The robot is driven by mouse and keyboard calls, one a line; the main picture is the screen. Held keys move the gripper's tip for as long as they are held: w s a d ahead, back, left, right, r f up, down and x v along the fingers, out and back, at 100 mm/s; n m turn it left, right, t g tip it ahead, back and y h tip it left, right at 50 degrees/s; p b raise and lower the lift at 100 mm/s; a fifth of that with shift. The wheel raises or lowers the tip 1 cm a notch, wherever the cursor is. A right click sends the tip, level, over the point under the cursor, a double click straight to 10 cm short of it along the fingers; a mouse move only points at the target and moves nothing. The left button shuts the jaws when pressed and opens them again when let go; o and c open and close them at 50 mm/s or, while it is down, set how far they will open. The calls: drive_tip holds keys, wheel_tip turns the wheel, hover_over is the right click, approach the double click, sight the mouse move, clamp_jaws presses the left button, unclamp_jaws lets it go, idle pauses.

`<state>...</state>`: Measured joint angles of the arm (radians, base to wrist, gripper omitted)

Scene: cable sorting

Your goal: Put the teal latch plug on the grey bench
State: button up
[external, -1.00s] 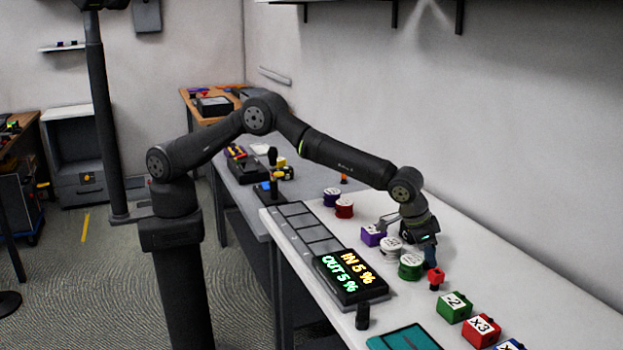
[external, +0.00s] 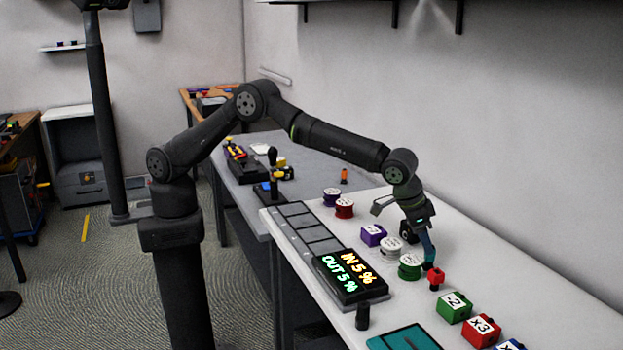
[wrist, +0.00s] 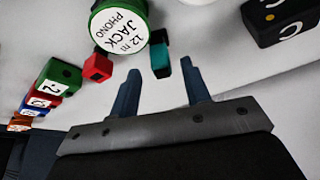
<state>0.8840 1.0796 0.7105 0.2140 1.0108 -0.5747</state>
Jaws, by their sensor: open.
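The teal latch plug (wrist: 161,58), dark teal with a black part, lies on the white bench in the wrist view. It sits just beyond and between the tips of my open gripper (wrist: 160,68); no contact shows. In the external view my gripper (external: 429,256) is low over the white bench, between the green spool and the red plug, and I cannot make out the teal plug apart from the blue fingers. The grey bench (external: 310,180) is further back and left, beyond the white bench.
A green-rimmed spool (wrist: 119,25) and a red plug (wrist: 97,67) are close to the teal plug. White (external: 391,249) and purple (external: 373,235) items, numbered blocks (external: 454,307) and a display box (external: 350,275) stand on the white bench. The grey bench holds a dark device (external: 243,166); its right part is mostly clear.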

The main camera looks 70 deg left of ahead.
drive_tip(key=v, duration=0.6)
drive_tip(key=shift+o, duration=0.8)
drive_tip(key=shift+s+a+r, duration=0.1)
drive_tip(key=shift+s+r, duration=0.1)
drive_tip(key=shift+r, duration=0.3)
